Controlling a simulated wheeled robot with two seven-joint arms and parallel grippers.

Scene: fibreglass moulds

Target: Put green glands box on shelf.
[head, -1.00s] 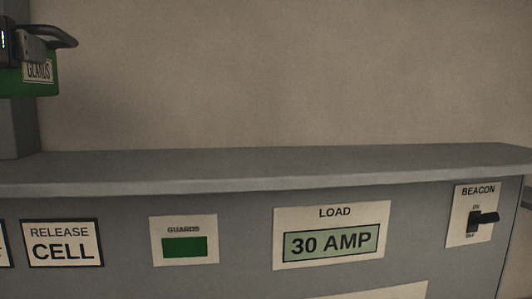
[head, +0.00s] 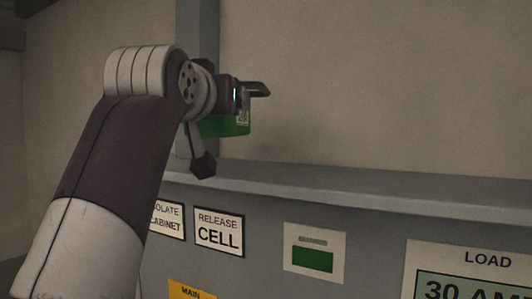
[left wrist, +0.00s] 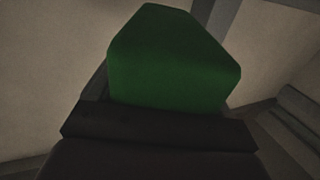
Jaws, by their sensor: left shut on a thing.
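The green glands box (head: 222,127) is held in the air in front of a grey post, above the grey ledge (head: 340,187) that tops the control panel. A small light label shows on its right part. My left gripper (head: 243,98) is shut on the box from above and hides much of it. In the left wrist view the box (left wrist: 175,62) fills the upper middle, past the dark gripper (left wrist: 160,125). Some space shows between the box and the ledge in the head view. My right gripper is not in view.
A grey upright post (head: 198,40) rises behind the box. The panel below carries a RELEASE CELL label (head: 218,229), a plate with a green window (head: 313,258) and a LOAD 30 AMP display (head: 470,285). The ledge right of the box is bare.

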